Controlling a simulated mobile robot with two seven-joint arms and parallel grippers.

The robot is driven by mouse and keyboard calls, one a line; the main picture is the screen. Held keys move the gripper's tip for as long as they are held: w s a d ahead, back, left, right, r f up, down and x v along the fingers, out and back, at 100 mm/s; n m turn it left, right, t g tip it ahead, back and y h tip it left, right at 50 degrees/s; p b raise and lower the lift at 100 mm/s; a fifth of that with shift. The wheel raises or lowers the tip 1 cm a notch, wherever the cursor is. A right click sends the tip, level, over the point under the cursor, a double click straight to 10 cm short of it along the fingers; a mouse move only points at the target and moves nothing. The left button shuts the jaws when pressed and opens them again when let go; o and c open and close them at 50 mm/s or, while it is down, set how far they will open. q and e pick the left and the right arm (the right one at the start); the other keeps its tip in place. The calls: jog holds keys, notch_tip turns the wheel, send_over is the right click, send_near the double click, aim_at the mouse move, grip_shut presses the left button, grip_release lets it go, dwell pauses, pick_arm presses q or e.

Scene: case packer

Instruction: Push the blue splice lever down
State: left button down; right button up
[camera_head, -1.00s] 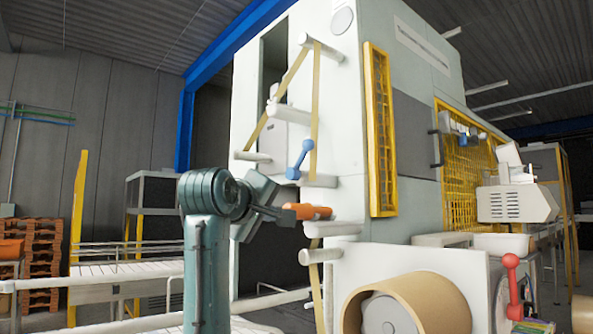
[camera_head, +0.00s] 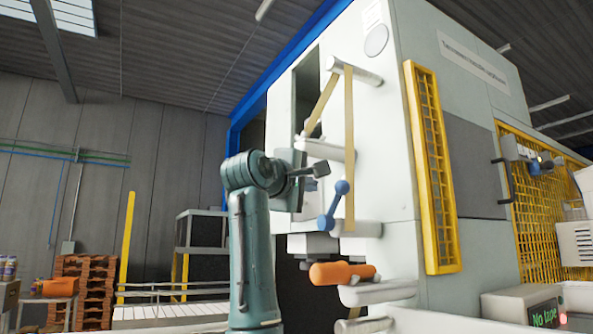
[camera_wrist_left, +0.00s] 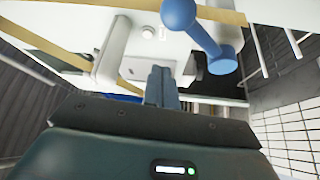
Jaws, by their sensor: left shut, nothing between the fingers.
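The blue splice lever (camera_head: 333,206) is on the front of the pale machine, beside the tan tape web. It slants, with a round knob at its upper right end and its other end at the lower left. My left gripper (camera_head: 321,170) is shut and empty, just above and to the left of the knob, apart from it in the head view. In the left wrist view, the blue lever (camera_wrist_left: 206,42) is to the right of the shut fingertips (camera_wrist_left: 161,72). My right gripper is not in view.
White rollers (camera_head: 354,74) stick out of the machine around the tape web. An orange handle (camera_head: 342,273) sits below the lever. A yellow guard (camera_head: 430,165) is to the right. Open space lies left of my arm.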

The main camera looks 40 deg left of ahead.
aim_at(335, 204)
pick_arm(q)
jog(key=shift+w+d+f, duration=0.15)
jog(key=shift+d+f, duration=0.05)
jog(key=shift+d, duration=0.7)
jog(key=shift+w+d+f, duration=0.1)
jog(key=shift+d+f, duration=0.05)
jog(key=shift+d, duration=0.75)
